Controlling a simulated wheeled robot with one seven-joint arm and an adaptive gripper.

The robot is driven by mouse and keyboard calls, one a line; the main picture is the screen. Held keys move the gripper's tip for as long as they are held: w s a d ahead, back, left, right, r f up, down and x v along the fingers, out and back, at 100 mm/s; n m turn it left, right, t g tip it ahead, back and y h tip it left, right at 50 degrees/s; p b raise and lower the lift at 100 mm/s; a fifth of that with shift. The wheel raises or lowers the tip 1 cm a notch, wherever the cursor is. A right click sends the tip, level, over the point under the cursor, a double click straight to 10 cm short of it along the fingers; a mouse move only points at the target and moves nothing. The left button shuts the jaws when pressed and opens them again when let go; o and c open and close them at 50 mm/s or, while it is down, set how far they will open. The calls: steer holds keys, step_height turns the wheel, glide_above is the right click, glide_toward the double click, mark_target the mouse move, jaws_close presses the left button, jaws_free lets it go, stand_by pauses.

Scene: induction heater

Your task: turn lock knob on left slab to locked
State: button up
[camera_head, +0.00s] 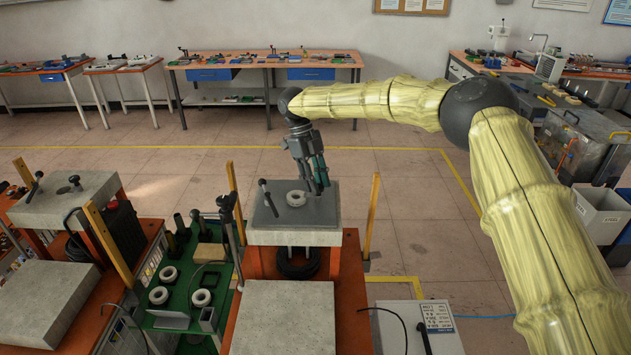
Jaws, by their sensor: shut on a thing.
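A grey slab (326,207) with a dark top plate stands on an orange frame at the middle of the head view. A pale ring (296,198) lies on it, and a black lever with a round end (267,195) rises at its left side. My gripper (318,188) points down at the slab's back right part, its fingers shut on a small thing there. The fingers hide that thing, so I cannot tell whether it is a lock knob. Another slab (58,208) stands at far left, with a black lever (35,184) and a dark round fitting (75,183) on top.
A green tray (183,317) with several pale rings stands between the two stations. Yellow posts (371,215) flank the middle slab. Concrete blocks (283,318) lie in front. A workbench (263,62) stands at the back, and open floor lies behind the stations.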

steer(key=o, duration=1.1)
steer(key=shift+d, duration=0.25)
steer(key=shift+c, duration=0.2)
steer(key=shift+s, duration=0.1)
steer(key=shift+a, duration=0.2)
steer(key=shift+a+r, duration=0.1)
steer(key=shift+r, duration=0.1)
steer(key=v, duration=1.1)
steer(key=shift+r, duration=0.3)
